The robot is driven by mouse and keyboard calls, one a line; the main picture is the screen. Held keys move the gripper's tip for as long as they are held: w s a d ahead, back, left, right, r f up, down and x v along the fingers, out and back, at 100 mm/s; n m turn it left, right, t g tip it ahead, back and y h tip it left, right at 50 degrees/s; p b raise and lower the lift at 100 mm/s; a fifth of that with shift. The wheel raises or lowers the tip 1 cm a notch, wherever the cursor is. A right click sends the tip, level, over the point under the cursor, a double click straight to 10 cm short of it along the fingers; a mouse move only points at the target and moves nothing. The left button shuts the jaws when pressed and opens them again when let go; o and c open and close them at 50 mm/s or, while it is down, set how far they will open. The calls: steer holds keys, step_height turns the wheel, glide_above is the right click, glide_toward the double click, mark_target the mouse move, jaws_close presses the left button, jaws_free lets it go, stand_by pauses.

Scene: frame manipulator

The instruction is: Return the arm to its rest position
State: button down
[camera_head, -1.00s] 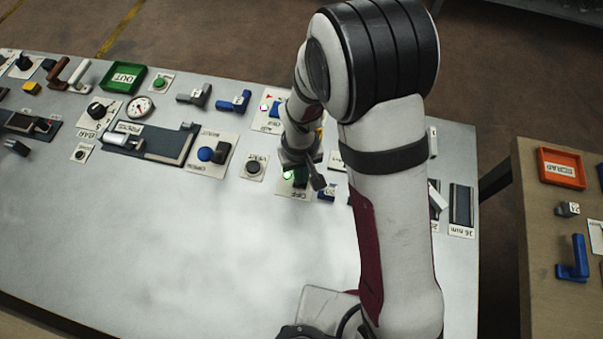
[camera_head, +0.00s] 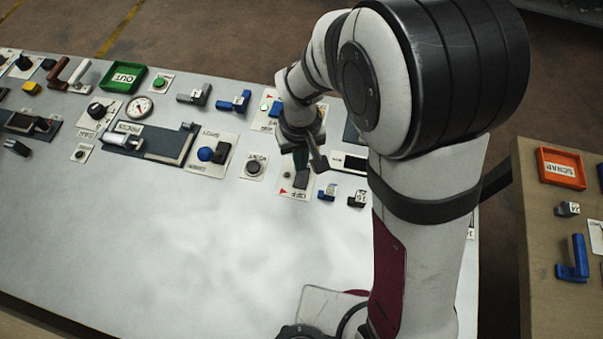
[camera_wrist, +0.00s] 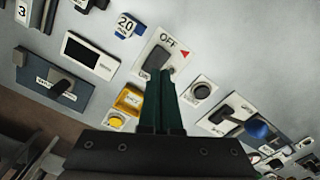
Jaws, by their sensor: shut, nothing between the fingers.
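My gripper (camera_head: 303,165) is over the near side of the panel table, above the white OFF plate (camera_head: 284,191). Its dark green fingers (camera_wrist: 162,100) are together with nothing between them. In the wrist view the fingertips overlap the lower part of the OFF plate (camera_wrist: 180,42), which bears a red triangle and a dark switch. I cannot tell the exact height, but the fingers look apart from the plate. My arm bends high at the right of the head view and hides part of the table.
A black push button (camera_head: 254,168) and a plate with a blue knob (camera_head: 206,154) lie left of the gripper. The table's front area (camera_head: 200,240) is clear. A side table with an orange tray (camera_head: 562,168) stands right.

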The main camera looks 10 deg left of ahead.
stand_by(0.3)
steer(key=s+d+r+m+y, duration=0.1)
steer(key=s+d+r+m, duration=1)
steer(key=s, duration=0.5)
steer(key=d+r, duration=0.2)
steer(key=d, duration=0.1)
steer(key=shift+s+d+r+m+y, duration=0.2)
steer(key=shift+d+m+y, duration=0.1)
steer(key=shift+y, duration=0.1)
